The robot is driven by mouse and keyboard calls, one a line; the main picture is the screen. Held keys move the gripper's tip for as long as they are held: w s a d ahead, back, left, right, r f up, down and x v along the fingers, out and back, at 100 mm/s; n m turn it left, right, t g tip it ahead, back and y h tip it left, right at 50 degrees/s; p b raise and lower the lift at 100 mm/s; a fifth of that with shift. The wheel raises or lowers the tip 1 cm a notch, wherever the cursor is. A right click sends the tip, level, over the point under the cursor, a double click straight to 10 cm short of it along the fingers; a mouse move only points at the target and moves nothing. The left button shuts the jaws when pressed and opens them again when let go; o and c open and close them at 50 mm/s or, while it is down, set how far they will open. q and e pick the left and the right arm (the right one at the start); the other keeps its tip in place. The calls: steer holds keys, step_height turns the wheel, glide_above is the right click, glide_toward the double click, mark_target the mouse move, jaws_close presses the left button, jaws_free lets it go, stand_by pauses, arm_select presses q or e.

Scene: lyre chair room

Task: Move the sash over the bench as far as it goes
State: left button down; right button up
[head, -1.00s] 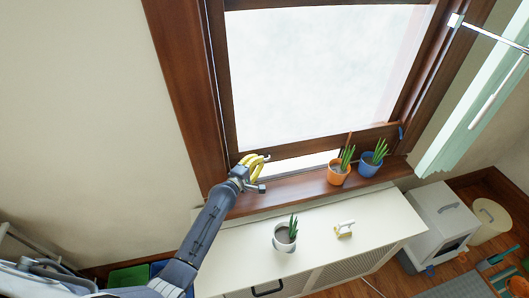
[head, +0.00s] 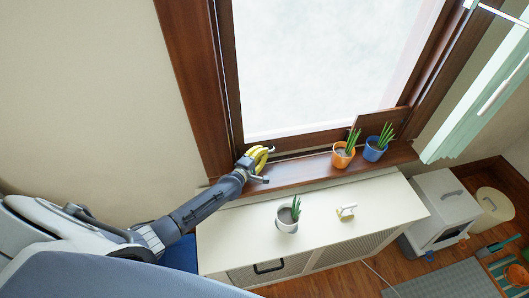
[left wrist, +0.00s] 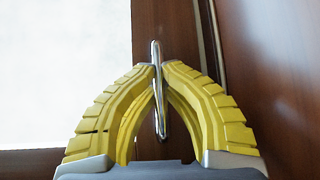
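The window sash (head: 320,138) has a dark brown wooden frame around a bright pane. Its bottom rail is down by the sill in the head view, with no bright gap visible beneath it. My left gripper (head: 262,153), with yellow fingers, is at the left end of the bottom rail. In the left wrist view the fingers (left wrist: 158,75) close from both sides on a thin chrome handle (left wrist: 158,115) in front of the brown rail. The bench (head: 335,220) is the white cabinet below the window. My right gripper is not in view.
An orange pot (head: 343,157) and a blue pot (head: 374,151) with plants stand on the sill's right part. A white plant pot (head: 287,219) and a small white-and-yellow object (head: 346,211) are on the bench. A pale green curtain (head: 475,105) hangs at the right.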

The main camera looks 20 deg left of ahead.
arm_select(q)
steer(key=shift+s+a+f, duration=0.15)
steer(key=shift+f, duration=0.2)
steer(key=c, duration=1.7)
jaws_free()
steer(key=shift+o, duration=1.2)
steer(key=shift+r, duration=0.1)
steer(key=shift+v, duration=5.9)
